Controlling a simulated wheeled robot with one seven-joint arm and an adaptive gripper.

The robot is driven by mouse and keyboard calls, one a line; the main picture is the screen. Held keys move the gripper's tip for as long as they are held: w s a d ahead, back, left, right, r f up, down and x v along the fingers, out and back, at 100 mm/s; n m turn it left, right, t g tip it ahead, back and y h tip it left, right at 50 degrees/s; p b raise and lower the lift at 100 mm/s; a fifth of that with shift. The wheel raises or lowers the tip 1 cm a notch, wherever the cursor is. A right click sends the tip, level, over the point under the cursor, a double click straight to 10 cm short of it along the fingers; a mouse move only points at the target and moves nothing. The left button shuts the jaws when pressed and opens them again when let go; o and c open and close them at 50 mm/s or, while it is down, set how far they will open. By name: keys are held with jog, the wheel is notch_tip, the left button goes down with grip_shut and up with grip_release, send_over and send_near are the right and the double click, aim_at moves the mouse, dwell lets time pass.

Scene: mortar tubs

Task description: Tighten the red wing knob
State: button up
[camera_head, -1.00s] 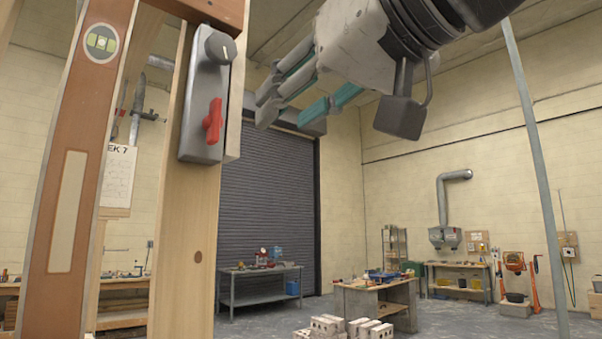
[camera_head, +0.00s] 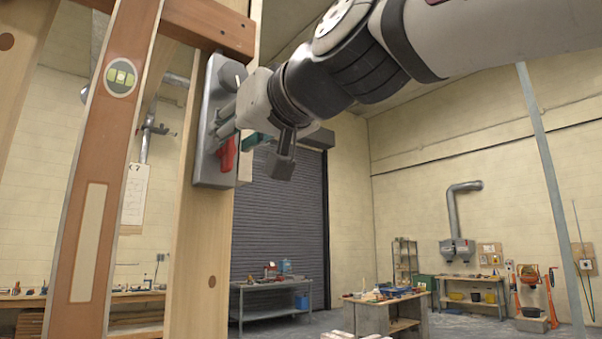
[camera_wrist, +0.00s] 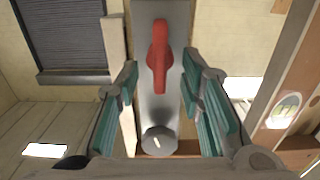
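The red wing knob (camera_head: 228,154) sits on the lower part of a grey metal plate (camera_head: 204,167) fixed to a wooden post. In the wrist view the red wing knob (camera_wrist: 159,58) stands lengthwise between and just beyond my fingertips. A grey round knob (camera_wrist: 158,141) with a white mark is on the same plate, nearer my palm in that view. My gripper (camera_wrist: 160,82) is open, with teal finger pads apart on either side of the plate. In the head view my gripper (camera_head: 238,125) is close in front of the plate and hides part of it. Contact with the red knob does not show.
A brown spirit level (camera_head: 100,170) stands upright to the left of the post (camera_head: 200,260). A wooden crosspiece (camera_head: 210,25) runs above the plate. Workbenches (camera_head: 270,297) stand far behind. The space right of the post is open.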

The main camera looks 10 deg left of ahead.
jog(key=shift+w+a, duration=0.35)
jog(key=shift+a, duration=0.05)
grip_shut()
